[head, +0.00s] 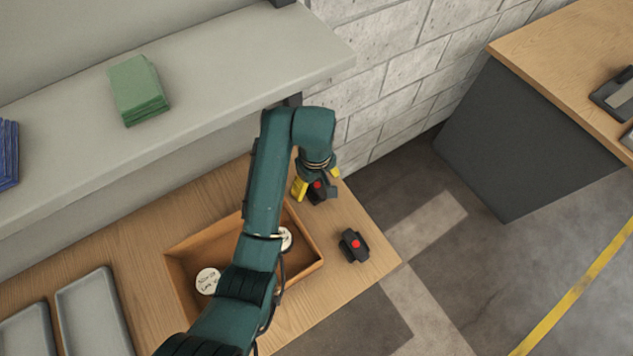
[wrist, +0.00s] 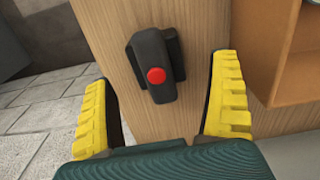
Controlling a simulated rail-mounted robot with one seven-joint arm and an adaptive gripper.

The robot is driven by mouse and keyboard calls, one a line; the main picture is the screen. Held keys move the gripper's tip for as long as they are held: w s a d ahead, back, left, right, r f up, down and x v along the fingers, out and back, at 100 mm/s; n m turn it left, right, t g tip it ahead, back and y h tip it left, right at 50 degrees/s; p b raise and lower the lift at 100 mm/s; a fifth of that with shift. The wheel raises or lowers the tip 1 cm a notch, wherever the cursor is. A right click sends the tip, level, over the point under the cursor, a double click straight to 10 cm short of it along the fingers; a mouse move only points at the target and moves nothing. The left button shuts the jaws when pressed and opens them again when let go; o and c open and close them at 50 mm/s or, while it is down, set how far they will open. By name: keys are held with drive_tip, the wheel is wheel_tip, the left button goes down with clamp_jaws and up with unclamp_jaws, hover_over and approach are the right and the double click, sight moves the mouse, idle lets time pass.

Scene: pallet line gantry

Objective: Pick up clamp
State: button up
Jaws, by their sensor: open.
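My gripper (head: 318,181) is open, its yellow fingers spread above the right end of the wooden table. A black clamp with a round red button (head: 354,245) lies on the table near its right edge. In the wrist view, one black clamp with a red button (wrist: 155,72) lies on the wood ahead of the gap between my fingers (wrist: 165,110), apart from both.
A brown wooden tray (head: 312,248) with round white labelled items stands left of the clamp; its side also shows in the wrist view (wrist: 290,80). Grey trays (head: 92,310) lie at left. A grey shelf (head: 230,60) with a green stack (head: 138,90) overhangs behind.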

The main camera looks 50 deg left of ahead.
sight(317, 185)
wheel_tip(317, 185, down, 4)
drive_tip(key=shift+d+r+b, duration=0.1)
drive_tip(key=shift+r+b, duration=0.15)
drive_tip(key=shift+b, duration=0.05)
drive_tip(key=shift+w, duration=0.1)
drive_tip(key=c, duration=1.1)
drive_tip(key=shift+r, duration=0.1)
drive_tip(key=shift+c, duration=1.2)
drive_tip(key=shift+r, duration=0.1)
